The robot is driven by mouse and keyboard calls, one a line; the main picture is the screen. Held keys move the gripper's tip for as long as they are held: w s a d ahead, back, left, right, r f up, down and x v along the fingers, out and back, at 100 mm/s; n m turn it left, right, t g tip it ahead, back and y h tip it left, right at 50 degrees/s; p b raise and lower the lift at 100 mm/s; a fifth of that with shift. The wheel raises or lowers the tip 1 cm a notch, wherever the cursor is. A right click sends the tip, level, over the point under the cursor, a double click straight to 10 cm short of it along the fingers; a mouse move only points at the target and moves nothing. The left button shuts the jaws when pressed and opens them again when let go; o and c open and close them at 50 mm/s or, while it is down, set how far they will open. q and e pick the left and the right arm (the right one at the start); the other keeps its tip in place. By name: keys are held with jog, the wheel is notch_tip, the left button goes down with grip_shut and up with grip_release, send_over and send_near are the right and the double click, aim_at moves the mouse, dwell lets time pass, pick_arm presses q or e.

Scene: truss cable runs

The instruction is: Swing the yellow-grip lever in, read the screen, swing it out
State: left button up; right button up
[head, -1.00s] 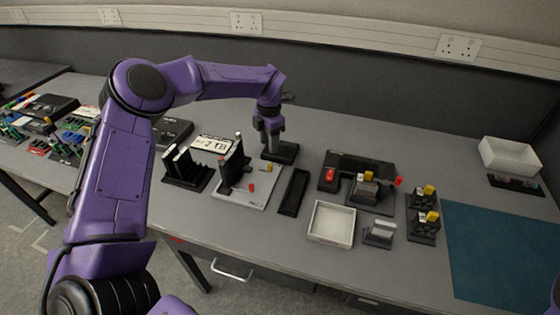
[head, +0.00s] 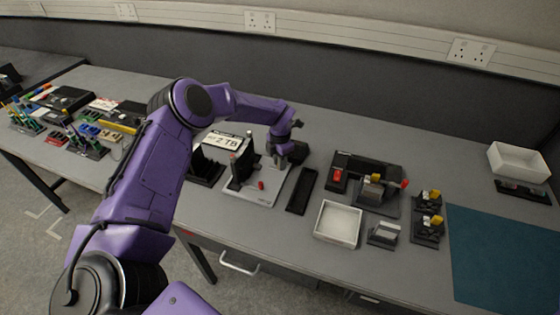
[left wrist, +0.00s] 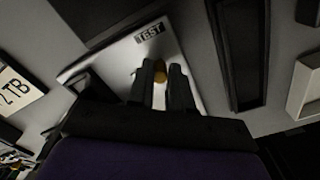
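My left gripper (head: 279,160) points down at the back right of a pale plate (head: 262,198) on the bench. In the left wrist view the plate (left wrist: 112,62) has a "TEST" label. There a small round yellow grip (left wrist: 160,76) shows in the gap between my two dark fingers (left wrist: 164,74), which stand apart. Whether they touch it is unclear. The lever's arm is hidden, and the grip is hidden in the head view. A dark upright fixture (head: 243,168) stands on the plate with a small red piece (head: 261,185) beside it. No screen reading is legible. My right gripper is out of view.
A black slotted rack (head: 205,168) and a "2 TB" sign (head: 222,140) stand left of the plate. A narrow black tray (head: 301,191) lies to its right, then a white bin (head: 338,224) and a black fixture (head: 366,168) with red parts. A teal mat (head: 505,255) is clear.

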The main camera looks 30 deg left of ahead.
pick_arm(q)
grip_shut()
jog(key=shift+w+f+b, duration=0.1)
jog(key=shift+f+b, duration=0.05)
jog(key=shift+b, duration=0.35)
jog(key=n+b, duration=0.2)
jog(key=b, duration=0.1)
jog(key=n+b, duration=0.1)
jog(key=shift+w+a+f+n+b, duration=0.15)
jog(key=shift+w+a+n+b, duration=0.15)
jog(key=shift+w+b, duration=0.1)
jog(key=shift+w+a+r+n+b, duration=0.15)
jog(key=shift+w+a+n+b, duration=0.05)
jog(key=shift+n+b, duration=0.65)
jog(key=shift+w+a+r+n+b, duration=0.1)
jog(key=shift+w+a+n+b, duration=0.05)
jog(key=shift+n+b, duration=0.65)
jog(key=o, duration=0.6)
grip_release()
jog(key=shift+r, duration=0.15)
notch_tip(320, 180, up, 10)
jog(key=b, duration=0.1)
jog(key=shift+r, duration=0.2)
